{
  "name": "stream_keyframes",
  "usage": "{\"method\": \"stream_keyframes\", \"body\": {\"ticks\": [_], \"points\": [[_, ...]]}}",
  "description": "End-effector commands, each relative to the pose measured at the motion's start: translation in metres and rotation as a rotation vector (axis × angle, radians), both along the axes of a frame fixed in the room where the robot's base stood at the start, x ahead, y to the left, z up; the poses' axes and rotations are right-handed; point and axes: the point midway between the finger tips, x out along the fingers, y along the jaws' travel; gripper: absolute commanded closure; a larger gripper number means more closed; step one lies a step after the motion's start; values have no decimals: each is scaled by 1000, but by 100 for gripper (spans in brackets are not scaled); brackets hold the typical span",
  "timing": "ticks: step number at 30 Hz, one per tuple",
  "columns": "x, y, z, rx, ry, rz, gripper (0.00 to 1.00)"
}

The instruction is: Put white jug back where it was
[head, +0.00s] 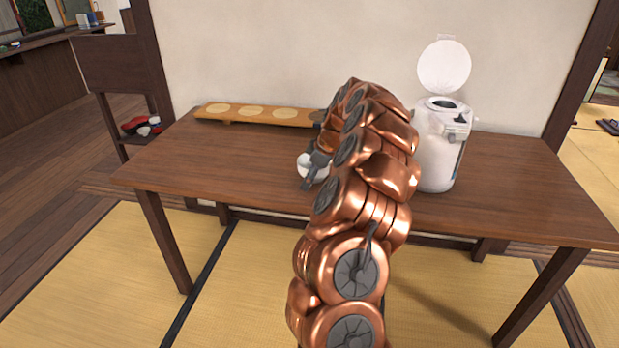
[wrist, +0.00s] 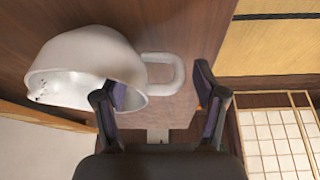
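The white jug (head: 305,160) shows as a small white patch over the table's middle in the head view, partly hidden by my gripper and arm. In the wrist view the jug (wrist: 95,55) is large, with its open mouth towards the lower left and its loop handle (wrist: 181,75) towards the right. My gripper (wrist: 160,98) has its fingers wide apart. The left finger overlaps the jug's rim and the right finger is just past the handle. In the head view my gripper (head: 317,165) is beside the jug. I cannot tell whether the jug touches the table.
The brown table (head: 230,175) stands against a pale wall. A long wooden board (head: 232,110) with several pale round spots lies along its back left. A white electric pot (head: 437,160) with its lid raised stands right of my arm. The table's left front and right end are clear.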

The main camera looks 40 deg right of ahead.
Motion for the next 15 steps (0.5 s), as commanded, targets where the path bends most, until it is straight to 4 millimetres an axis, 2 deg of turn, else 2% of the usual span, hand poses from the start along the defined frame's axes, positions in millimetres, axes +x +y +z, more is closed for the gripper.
{"method": "stream_keyframes", "body": {"ticks": [11,15], "points": [[-1,-1,5,-1,0,0,28],[-7,-5,23,-5,-5,-3,28]]}}
